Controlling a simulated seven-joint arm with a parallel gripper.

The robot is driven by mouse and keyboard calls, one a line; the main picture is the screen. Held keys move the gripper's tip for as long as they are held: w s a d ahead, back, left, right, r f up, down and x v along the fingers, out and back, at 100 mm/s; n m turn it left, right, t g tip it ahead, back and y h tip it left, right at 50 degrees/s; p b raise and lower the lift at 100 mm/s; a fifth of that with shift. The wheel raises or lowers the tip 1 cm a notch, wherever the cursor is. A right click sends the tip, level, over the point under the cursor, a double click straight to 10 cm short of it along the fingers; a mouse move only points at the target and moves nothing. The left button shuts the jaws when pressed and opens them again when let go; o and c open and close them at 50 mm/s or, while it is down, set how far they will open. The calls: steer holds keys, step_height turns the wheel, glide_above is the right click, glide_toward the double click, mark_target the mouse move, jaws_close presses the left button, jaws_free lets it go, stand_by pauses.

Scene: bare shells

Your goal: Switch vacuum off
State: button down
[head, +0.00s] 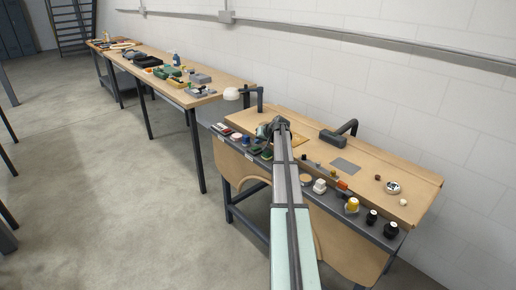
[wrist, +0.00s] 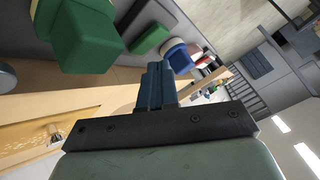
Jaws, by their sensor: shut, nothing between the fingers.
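My gripper (head: 270,129) is over the left part of the near workbench (head: 298,140), just above its dark front control strip (head: 336,198). In the wrist view the two dark blue fingers (wrist: 156,72) are together with nothing between them. Close to the fingertips are a green block-shaped control (wrist: 85,38), a flatter green one (wrist: 150,39) and a blue one (wrist: 178,57). I see no readable label, so I cannot tell which control is the vacuum switch or how it is set. My arm hides part of the strip in the head view.
To the right along the strip stand a white control (head: 319,186), a yellow one (head: 352,204) and black knobs (head: 371,217). A dark bent-arm fixture (head: 336,135) and a grey plate (head: 345,166) are on the bench top. A long cluttered table (head: 205,88) stands beyond, left.

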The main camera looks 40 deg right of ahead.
mark_target(258, 149)
steer(key=shift+a+r, duration=0.2)
steer(key=shift+r, duration=1.05)
steer(key=shift+a+r, duration=0.15)
steer(key=shift+r, duration=1.1)
